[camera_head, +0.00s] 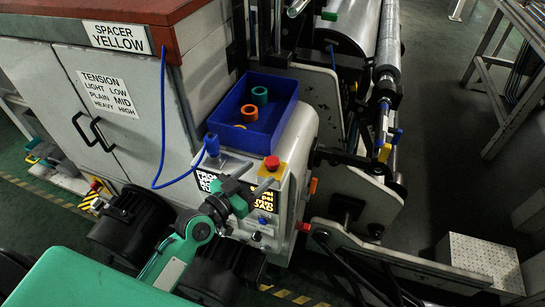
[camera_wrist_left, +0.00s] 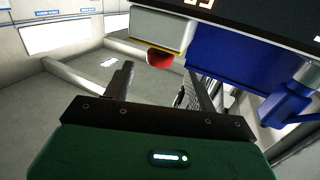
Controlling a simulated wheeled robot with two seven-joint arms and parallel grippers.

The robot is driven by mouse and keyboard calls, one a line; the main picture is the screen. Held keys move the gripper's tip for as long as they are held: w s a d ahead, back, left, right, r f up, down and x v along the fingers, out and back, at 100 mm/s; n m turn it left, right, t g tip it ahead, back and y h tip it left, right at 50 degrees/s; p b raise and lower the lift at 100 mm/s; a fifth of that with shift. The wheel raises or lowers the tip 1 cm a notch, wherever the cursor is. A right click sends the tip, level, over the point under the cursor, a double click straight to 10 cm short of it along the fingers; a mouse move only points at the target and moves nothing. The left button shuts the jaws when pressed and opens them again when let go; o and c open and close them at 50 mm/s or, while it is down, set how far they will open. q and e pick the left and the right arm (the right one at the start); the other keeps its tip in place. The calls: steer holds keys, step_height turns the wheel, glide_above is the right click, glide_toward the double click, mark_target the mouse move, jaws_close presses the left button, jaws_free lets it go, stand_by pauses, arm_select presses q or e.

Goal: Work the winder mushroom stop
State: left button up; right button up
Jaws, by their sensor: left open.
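The red mushroom stop (camera_head: 271,163) sits on a small yellow and grey box (camera_head: 270,174) at the top of the winder's control panel. In the left wrist view the mushroom stop (camera_wrist_left: 160,58) appears below its box (camera_wrist_left: 162,28), in the gap between my fingers as seen from the camera. My left gripper (camera_head: 253,178) is open and empty, in front of the panel and close to the stop; I see no contact. My left gripper's two black fingers (camera_wrist_left: 163,80) stand apart in the wrist view. My right gripper is not in view.
A blue bin (camera_head: 236,122) with orange and green rings stands behind the stop. A blue knob or handle (camera_head: 211,145) with a cable is left of it. Rollers (camera_head: 388,60) stand to the right.

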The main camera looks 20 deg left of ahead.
mark_target(272, 160)
arm_select(q)
steer(key=p+x, duration=0.1)
steer(key=x, duration=0.5)
steer(key=shift+w+d+p, duration=0.1)
steer(key=shift+w+p, duration=0.15)
steer(key=shift+p, duration=0.1)
jaws_close()
steer(key=shift+r+p, duration=0.9)
steer(key=shift+r, duration=0.2)
jaws_free()
steer(key=shift+f, duration=0.1)
